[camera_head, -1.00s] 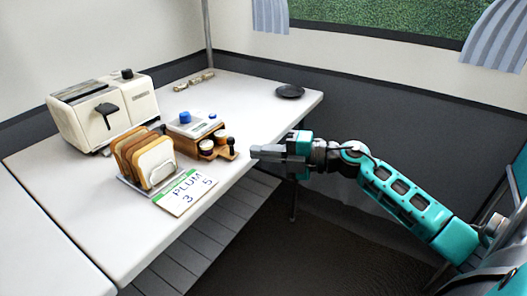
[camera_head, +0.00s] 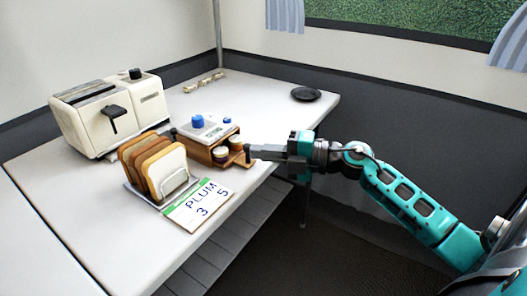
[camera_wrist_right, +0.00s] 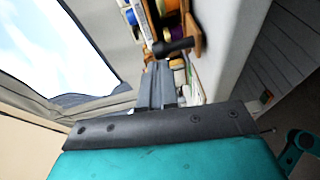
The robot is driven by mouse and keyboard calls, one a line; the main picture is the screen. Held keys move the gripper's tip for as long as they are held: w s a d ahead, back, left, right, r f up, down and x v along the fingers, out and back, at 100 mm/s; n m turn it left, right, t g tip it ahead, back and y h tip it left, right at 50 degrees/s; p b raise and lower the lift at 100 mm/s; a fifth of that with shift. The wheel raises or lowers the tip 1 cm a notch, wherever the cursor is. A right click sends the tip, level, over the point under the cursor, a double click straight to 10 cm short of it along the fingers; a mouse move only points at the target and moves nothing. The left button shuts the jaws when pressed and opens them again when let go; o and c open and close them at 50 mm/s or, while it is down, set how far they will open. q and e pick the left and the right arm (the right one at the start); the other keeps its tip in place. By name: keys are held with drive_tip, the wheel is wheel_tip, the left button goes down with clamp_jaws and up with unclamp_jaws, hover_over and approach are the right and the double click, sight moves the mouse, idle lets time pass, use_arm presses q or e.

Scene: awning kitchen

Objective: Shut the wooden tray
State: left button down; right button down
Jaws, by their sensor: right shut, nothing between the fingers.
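The wooden tray (camera_head: 240,160) sticks out of the front of a wooden box (camera_head: 192,148), with small jars on it and a dark knob (camera_head: 248,153) at its outer end. My right gripper (camera_head: 254,151) is shut and empty, its fingertips at the knob from the right. I cannot tell whether they touch it. In the right wrist view the shut fingers (camera_wrist_right: 158,75) point towards the dark knob (camera_wrist_right: 173,47) and the tray (camera_wrist_right: 194,38). My left gripper is not in view.
A cream toaster (camera_head: 108,115) is behind the rack. A black plate (camera_head: 306,94) lies at the far right.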

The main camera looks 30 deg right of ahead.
sight(250, 145)
drive_tip(key=shift+w+a+r+p, duration=0.1)
drive_tip(key=shift+w+a+p, duration=0.15)
drive_tip(key=shift+w, duration=0.4)
drive_tip(key=shift+w+a+r+p, duration=0.1)
drive_tip(key=shift+w+a+p, duration=0.1)
drive_tip(key=shift+w, duration=0.4)
drive_tip(key=shift+w+a+f, duration=0.1)
drive_tip(key=shift+w+a, duration=0.05)
drive_tip(key=shift+w, duration=0.2)
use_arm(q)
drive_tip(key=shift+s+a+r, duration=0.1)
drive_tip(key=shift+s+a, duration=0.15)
use_arm(e)
drive_tip(key=shift+w, duration=0.1)
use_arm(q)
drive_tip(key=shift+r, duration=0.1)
